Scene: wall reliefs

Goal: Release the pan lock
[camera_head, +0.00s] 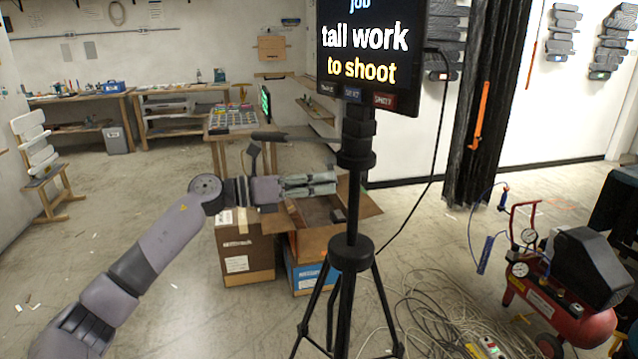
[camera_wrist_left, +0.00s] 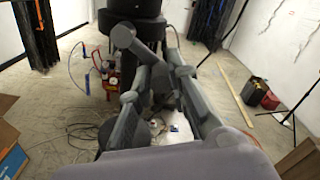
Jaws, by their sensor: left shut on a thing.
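The black tripod (camera_head: 350,230) stands in the middle of the head view and carries a screen (camera_head: 368,50). A dark handle (camera_head: 285,137) sticks out left from its head. My left gripper (camera_head: 332,183) reaches in from the left, its fingers level and ending beside the upper column. In the left wrist view the gripper (camera_wrist_left: 162,85) is shut on a dark grey lever, the pan lock (camera_wrist_left: 150,55), below the tripod head (camera_wrist_left: 132,18). The fingers hide part of the lever. In the head view I cannot make out the lever. My right gripper is not in view.
Cables (camera_head: 440,310) lie around the tripod's right side, and a red compressor (camera_head: 560,300) stands further right. A table (camera_head: 215,135) is behind. The floor at left is mostly clear.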

